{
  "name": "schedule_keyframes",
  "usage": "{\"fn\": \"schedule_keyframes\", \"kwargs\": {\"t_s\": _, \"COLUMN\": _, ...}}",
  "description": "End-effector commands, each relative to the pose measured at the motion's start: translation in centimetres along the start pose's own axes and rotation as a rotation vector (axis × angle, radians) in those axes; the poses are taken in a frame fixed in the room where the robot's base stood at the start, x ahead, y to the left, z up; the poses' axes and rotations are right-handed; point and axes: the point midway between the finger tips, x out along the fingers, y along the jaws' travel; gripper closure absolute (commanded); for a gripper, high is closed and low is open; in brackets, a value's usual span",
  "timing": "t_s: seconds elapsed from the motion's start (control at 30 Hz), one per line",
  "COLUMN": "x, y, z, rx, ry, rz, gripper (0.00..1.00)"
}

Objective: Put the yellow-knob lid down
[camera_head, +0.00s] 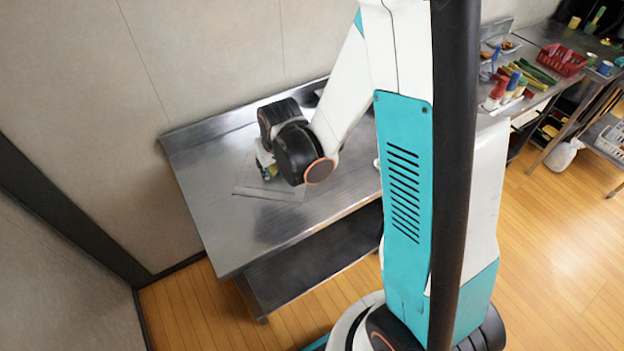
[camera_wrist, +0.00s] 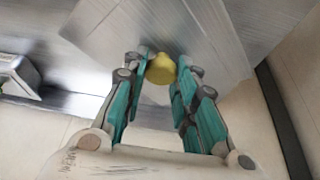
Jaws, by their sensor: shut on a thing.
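The yellow knob (camera_wrist: 161,69) of the lid is between the fingertips of my gripper (camera_wrist: 162,72) in the wrist view, and the fingers are shut on it. The lid (camera_wrist: 215,45) is a flat, pale grey, see-through-looking panel spreading out beyond the knob. In the head view the lid (camera_head: 246,187) shows as a faint square over the steel table, below my gripper (camera_head: 267,172). My arm hides part of it. I cannot tell whether the lid touches the table.
The steel table (camera_head: 225,235) has a raised back edge by the wall and bare surface to the left and front. A metal-rimmed container (camera_wrist: 18,74) is at the left in the wrist view. A red basket (camera_head: 562,60) stands on a far counter at the right.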

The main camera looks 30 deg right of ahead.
Motion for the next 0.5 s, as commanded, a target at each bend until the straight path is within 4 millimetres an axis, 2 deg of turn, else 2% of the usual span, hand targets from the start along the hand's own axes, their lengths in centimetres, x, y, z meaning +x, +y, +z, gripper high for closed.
{"fn": "schedule_keyframes", "kwargs": {"t_s": 0.33, "x": 1.1, "y": 0.6, "z": -0.5, "rx": -0.005, "ry": -0.002, "rz": -0.001, "gripper": 1.00}}
{"fn": "schedule_keyframes", "kwargs": {"t_s": 0.43, "x": 0.9, "y": 2.3, "z": -1.2, "rx": -0.028, "ry": -0.010, "rz": -0.009, "gripper": 1.00}}
{"fn": "schedule_keyframes", "kwargs": {"t_s": 0.5, "x": 0.6, "y": 4.2, "z": -1.9, "rx": -0.056, "ry": -0.019, "rz": -0.021, "gripper": 1.00}}
